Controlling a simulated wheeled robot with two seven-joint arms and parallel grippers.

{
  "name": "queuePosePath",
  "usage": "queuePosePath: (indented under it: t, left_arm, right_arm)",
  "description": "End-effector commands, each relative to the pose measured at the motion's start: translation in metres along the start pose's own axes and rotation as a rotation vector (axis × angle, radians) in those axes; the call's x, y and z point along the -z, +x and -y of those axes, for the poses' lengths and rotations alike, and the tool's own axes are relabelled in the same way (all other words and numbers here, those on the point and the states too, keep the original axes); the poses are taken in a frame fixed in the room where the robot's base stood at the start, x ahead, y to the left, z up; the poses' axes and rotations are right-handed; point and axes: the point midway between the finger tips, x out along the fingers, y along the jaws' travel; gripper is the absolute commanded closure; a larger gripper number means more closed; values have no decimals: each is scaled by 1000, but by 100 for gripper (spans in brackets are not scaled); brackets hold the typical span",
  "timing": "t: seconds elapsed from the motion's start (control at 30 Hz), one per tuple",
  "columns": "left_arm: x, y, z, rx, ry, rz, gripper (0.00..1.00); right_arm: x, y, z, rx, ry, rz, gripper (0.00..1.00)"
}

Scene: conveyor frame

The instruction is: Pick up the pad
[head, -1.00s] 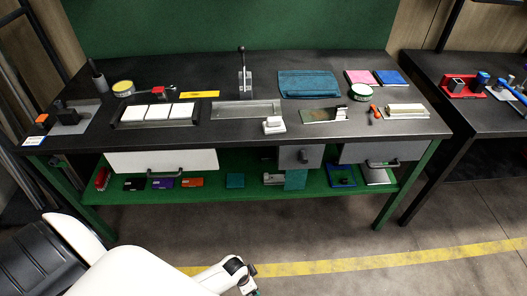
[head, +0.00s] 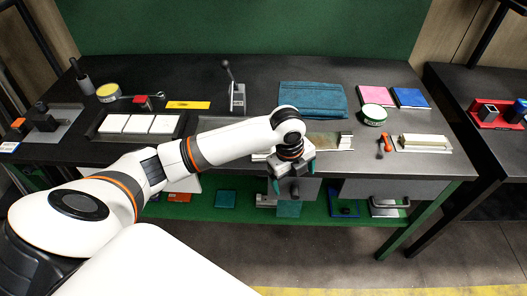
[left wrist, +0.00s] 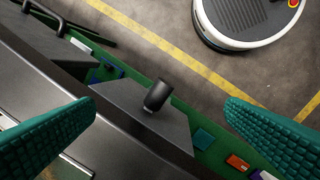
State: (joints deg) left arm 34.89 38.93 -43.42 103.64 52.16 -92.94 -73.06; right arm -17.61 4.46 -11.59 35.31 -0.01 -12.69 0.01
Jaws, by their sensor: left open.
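Several flat pieces could be the pad; I cannot tell which is meant. A pink pad (head: 362,95) and a blue pad (head: 410,97) lie side by side at the back right of the workbench. A folded teal cloth-like piece (head: 312,98) lies left of them. Small teal squares (head: 225,199) sit on the green shelf below; one shows in the left wrist view (left wrist: 203,140). My left gripper (head: 294,178) is open and empty at the bench's front edge, pointing down. Its teal fingers frame a dark drawer handle (left wrist: 158,95), apart from it. My right gripper is out of view.
The workbench (head: 240,165) holds white tiles (head: 140,124) in a tray, an upright lever (head: 235,88), a round green tin (head: 373,115) and an orange-handled tool (head: 383,146). Grey drawers (head: 350,187) hang under the front edge. A second bench stands right.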

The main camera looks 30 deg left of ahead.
Motion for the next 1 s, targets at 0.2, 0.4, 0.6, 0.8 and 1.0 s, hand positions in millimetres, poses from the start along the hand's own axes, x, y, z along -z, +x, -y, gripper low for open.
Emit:
queuePosePath:
  t: [0.2,0.4,0.6,0.8,1.0]
  left_arm:
    - [81,-86,-6,117,317,-49,6]
    - [110,-128,0,158,443,-24,6]
    - [115,-110,7,167,463,-15,6]
    - [117,-78,10,164,463,-16,6]
    - [117,-63,12,163,463,-16,6]
  right_arm:
    - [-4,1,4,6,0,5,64]
    - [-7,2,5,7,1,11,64]
    - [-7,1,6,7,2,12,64]
    - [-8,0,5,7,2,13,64]
    - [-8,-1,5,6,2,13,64]
